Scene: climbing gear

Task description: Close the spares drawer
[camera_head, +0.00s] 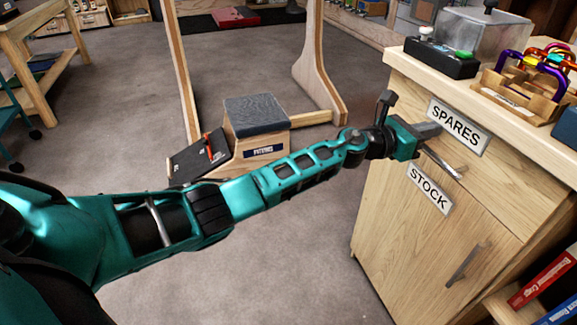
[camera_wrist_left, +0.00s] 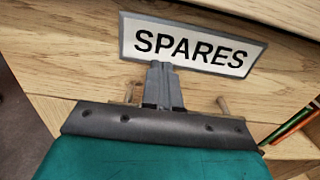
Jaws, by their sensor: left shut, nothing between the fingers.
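The spares drawer (camera_head: 488,158) is the top wooden front of the cabinet at the right, with a white SPARES label (camera_head: 458,125) and a metal bar handle (camera_head: 443,161). It looks flush or nearly flush with the cabinet; any small gap cannot be told. My left gripper (camera_head: 431,130) is shut and empty, its fingertips at the drawer front by the label's left part. In the left wrist view, the closed fingertips (camera_wrist_left: 160,70) meet the front just under the SPARES label (camera_wrist_left: 192,46), hiding the middle of the handle. Contact looks likely but is not certain. My right gripper is not in view.
Below is a STOCK door (camera_head: 400,235) with its own handle (camera_head: 465,265). The cabinet top holds a black device (camera_head: 440,58), a clear bin (camera_head: 487,35) and a wooden rack (camera_head: 515,97) of coloured carabiners. Books (camera_head: 545,280) stand low at right.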

